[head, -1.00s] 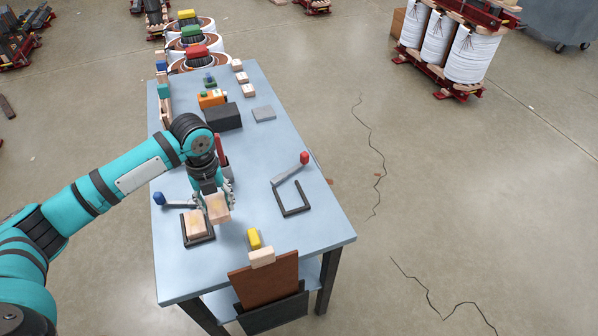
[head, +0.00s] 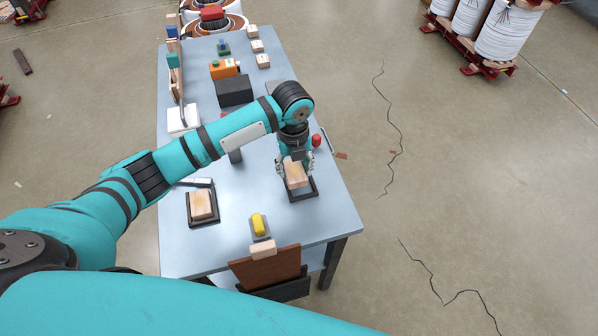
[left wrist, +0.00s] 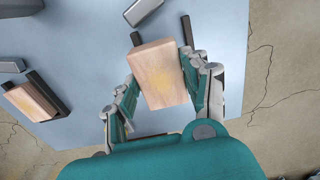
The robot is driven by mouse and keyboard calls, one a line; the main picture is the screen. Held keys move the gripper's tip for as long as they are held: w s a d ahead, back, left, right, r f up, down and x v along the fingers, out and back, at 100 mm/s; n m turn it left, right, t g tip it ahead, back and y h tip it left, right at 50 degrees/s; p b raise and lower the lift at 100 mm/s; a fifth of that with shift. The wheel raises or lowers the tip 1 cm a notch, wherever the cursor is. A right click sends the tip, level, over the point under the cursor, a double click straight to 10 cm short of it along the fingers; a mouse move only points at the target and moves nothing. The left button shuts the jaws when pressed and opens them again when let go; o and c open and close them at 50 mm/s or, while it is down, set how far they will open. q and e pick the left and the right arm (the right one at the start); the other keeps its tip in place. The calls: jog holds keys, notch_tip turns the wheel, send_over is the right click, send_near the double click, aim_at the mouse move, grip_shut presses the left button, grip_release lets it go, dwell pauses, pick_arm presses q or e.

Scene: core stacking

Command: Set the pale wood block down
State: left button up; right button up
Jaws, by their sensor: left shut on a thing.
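My left gripper (head: 296,169) is shut on a pale wood block (head: 297,176), which also fills the middle of the left wrist view (left wrist: 160,75). The block is over the right dark frame (head: 303,195) on the blue-grey table; I cannot tell whether it touches the table. A second pale block (head: 201,206) sits in the left dark frame (head: 190,216), and it shows at the left in the wrist view (left wrist: 31,102). My right gripper is not in view.
A yellow block (head: 259,225) stands between the frames near the front edge. A brown board (head: 268,270) hangs at that edge. A red knob (head: 316,140) is behind the right frame. A dark box (head: 234,92) and orange item (head: 224,69) stand farther back.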

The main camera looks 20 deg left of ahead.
aim_at(299, 169)
pick_arm(q)
jog(key=shift+w+d, duration=0.1)
jog(key=shift+d, duration=0.25)
jog(key=shift+d+f, duration=0.2)
jog(key=shift+d, duration=0.1)
notch_tip(299, 169, down, 3)
jog(key=shift+r+p, duration=0.2)
jog(key=shift+p, duration=0.1)
jog(key=shift+w+f, duration=0.1)
jog(key=shift+f, duration=0.15)
jog(key=shift+a, duration=0.1)
jog(key=shift+f, duration=0.2)
jog(key=o, duration=1)
jog(key=shift+c, duration=0.2)
jog(key=o, duration=0.3)
jog(key=shift+o, duration=0.2)
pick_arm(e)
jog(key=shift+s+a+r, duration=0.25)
